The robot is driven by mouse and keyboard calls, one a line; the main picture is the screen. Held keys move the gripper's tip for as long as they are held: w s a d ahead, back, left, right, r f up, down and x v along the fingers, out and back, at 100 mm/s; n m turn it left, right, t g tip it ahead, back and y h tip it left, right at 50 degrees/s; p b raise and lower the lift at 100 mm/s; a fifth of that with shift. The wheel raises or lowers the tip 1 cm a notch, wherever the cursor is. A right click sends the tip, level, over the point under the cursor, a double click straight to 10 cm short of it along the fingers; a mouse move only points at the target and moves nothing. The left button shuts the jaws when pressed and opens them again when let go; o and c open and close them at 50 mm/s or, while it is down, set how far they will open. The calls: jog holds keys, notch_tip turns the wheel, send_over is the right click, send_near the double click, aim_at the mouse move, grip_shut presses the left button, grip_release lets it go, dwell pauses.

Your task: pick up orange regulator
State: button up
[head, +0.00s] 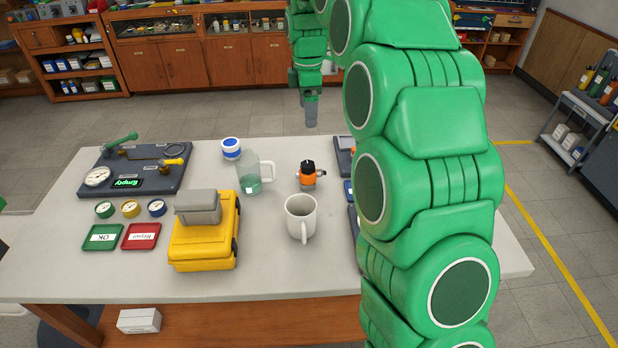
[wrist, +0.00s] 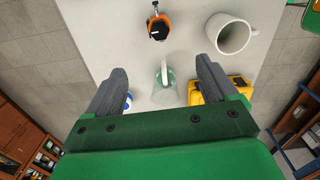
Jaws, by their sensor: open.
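The orange regulator (head: 308,176) stands on the white table, with a black knob on top and a small metal fitting at its side. It also shows in the wrist view (wrist: 158,26), near the top middle. My gripper (head: 311,112) hangs in the air beyond the table's far edge, above and behind the regulator in the head view. In the wrist view my gripper (wrist: 160,82) has its two grey fingers wide apart and empty. The regulator lies ahead of the fingertips, apart from them.
A white mug (head: 300,218), a clear mug with greenish liquid (head: 252,178) and a blue-and-white jar (head: 231,148) stand near the regulator. A yellow case (head: 205,245) and a gauge board (head: 135,168) are to the left. My green arm hides the table's right part.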

aim_at(308, 164)
notch_tip(308, 164, down, 19)
jog(key=shift+r, duration=0.1)
jog(key=shift+w+d+f, duration=0.1)
jog(key=shift+d+f, duration=0.05)
jog(key=shift+f, duration=2.5)
jog(key=c, duration=1.5)
jog(key=shift+r, duration=0.1)
